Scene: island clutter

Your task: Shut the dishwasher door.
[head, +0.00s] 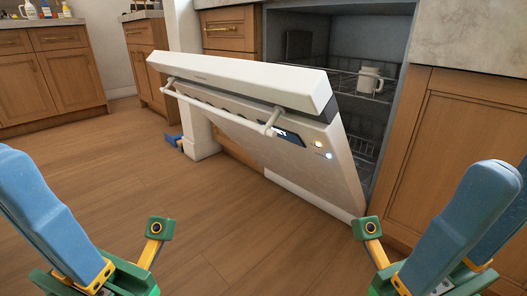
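The dishwasher door (275,140) is white and stands partly open, tilted outward from its top. A white bar handle (215,108) runs along its front near the top edge. Behind it the dishwasher's dark interior (340,45) shows wire racks. My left gripper (157,229) is at the lower left, in front of the door and apart from it. My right gripper (368,228) is at the lower right, near the door's lower right corner; I cannot tell if it touches. One green-tipped finger shows on each, so their opening is unclear.
A white mug (370,80) sits on the upper rack inside. Wooden cabinets (465,150) flank the dishwasher, with a pale countertop (470,38) at upper right. A small blue object (173,141) lies by the white pillar (199,138). The wooden floor (90,170) is mostly clear.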

